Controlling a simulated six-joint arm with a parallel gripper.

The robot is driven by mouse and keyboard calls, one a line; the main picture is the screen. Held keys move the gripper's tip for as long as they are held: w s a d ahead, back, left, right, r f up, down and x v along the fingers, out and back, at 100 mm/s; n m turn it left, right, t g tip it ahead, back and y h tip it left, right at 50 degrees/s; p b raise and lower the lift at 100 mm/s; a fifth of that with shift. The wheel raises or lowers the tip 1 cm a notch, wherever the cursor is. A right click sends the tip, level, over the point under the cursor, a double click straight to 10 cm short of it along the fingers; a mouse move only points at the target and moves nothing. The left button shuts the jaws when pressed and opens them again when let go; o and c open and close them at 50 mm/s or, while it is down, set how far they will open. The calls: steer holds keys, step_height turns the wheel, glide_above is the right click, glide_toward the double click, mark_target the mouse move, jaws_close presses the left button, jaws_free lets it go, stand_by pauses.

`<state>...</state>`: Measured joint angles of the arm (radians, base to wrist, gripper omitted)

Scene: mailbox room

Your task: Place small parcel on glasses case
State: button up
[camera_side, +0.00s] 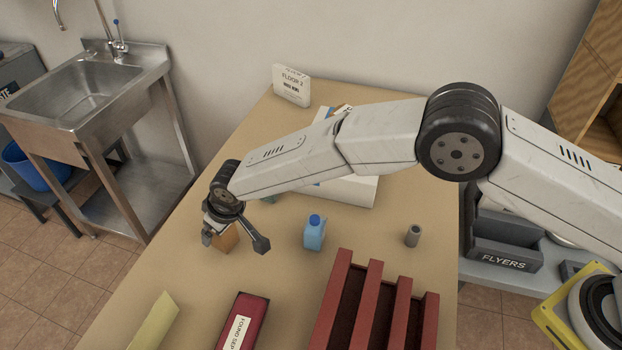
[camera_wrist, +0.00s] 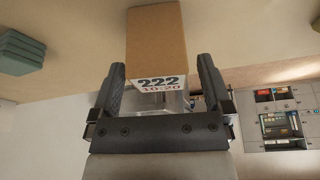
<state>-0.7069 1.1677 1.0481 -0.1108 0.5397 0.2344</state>
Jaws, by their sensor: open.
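The small parcel (camera_side: 228,237) is a brown cardboard box on the table, under my gripper (camera_side: 234,243). In the wrist view the parcel (camera_wrist: 157,38) has a white label reading "222 10:20". My gripper (camera_wrist: 162,66) is open, with one finger on each side of the parcel's labelled end; I cannot tell whether either finger touches it. A dark red case (camera_side: 255,309) with a white "FOUND SEP" label, seemingly the glasses case, lies at the table's front edge in the picture. Its near end is cut off.
A blue bottle (camera_side: 314,233) and a small grey cylinder (camera_side: 413,236) stand right of my gripper. A red slotted rack (camera_side: 345,290) stands right of the case; a yellow item (camera_side: 154,322) lies left. A teal block (camera_wrist: 20,52) is near the parcel. A white box (camera_side: 291,86) stands behind.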

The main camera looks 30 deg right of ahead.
steer(key=shift+c, duration=0.2)
jaws_close()
steer(key=shift+r, duration=0.15)
steer(key=shift+r, duration=1.5)
steer(key=s+d+r, duration=0.8)
steer(key=s+r, duration=0.1)
steer(key=s, duration=0.2)
steer(key=shift+s+r, duration=0.25)
steer(key=shift+r, duration=0.15)
